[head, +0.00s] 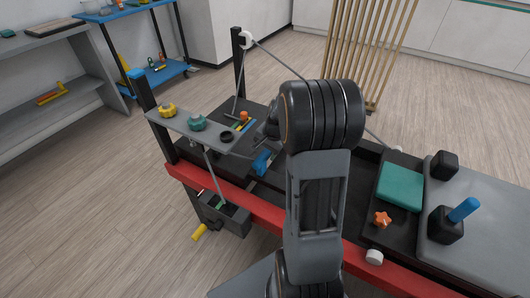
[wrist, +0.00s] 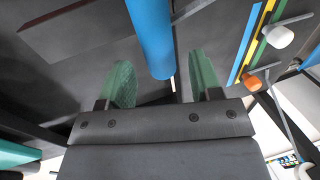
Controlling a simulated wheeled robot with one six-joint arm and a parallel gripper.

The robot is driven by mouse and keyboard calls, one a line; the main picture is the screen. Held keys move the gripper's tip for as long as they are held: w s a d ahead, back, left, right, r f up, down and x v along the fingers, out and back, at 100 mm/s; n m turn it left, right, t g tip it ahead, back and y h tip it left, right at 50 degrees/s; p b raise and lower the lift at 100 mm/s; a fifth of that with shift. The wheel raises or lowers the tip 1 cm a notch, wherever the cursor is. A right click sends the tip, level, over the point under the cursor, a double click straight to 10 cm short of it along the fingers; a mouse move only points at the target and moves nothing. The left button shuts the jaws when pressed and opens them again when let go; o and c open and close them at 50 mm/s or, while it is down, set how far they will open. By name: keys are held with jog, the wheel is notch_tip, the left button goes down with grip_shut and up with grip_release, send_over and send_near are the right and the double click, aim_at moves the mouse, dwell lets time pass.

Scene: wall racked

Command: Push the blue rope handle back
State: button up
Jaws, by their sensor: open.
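The blue handle (head: 264,162) lies low over the dark bed of the rack, beside my arm in the head view. In the wrist view a thick blue cylinder (wrist: 150,35), which looks like the same handle, comes down from the top edge. Its lower end reaches the gap between the fingers of my gripper (wrist: 163,80). My gripper is open, with a green pad on either side of the cylinder. Whether a finger touches it I cannot tell. A thin pale rope (wrist: 173,86) shows near its lower end. My arm hides part of the gripper in the head view.
A red rail (head: 240,205) runs along the front. A teal block (head: 400,188), an orange star knob (head: 382,219) and a blue peg (head: 463,210) are to the right.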

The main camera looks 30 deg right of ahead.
jog(key=p+v, duration=0.2)
jog(key=v, duration=0.9)
jog(key=shift+p, duration=0.3)
jog(key=shift+d+r, duration=0.1)
jog(key=shift+r, duration=0.05)
jog(key=s+a+r+n+p, duration=0.6)
jog(key=a+r+p, duration=0.2)
jog(key=r, duration=0.3)
jog(key=s+a+r+n+t+h+p, duration=0.1)
jog(key=s+a+r+n+p, duration=0.5)
jog(key=a+r+p, duration=0.3)
jog(key=shift+s+p+v, duration=0.2)
jog(key=shift+p+v, duration=0.8)
jog(key=shift+v, duration=0.1)
jog(key=shift+a, duration=0.1)
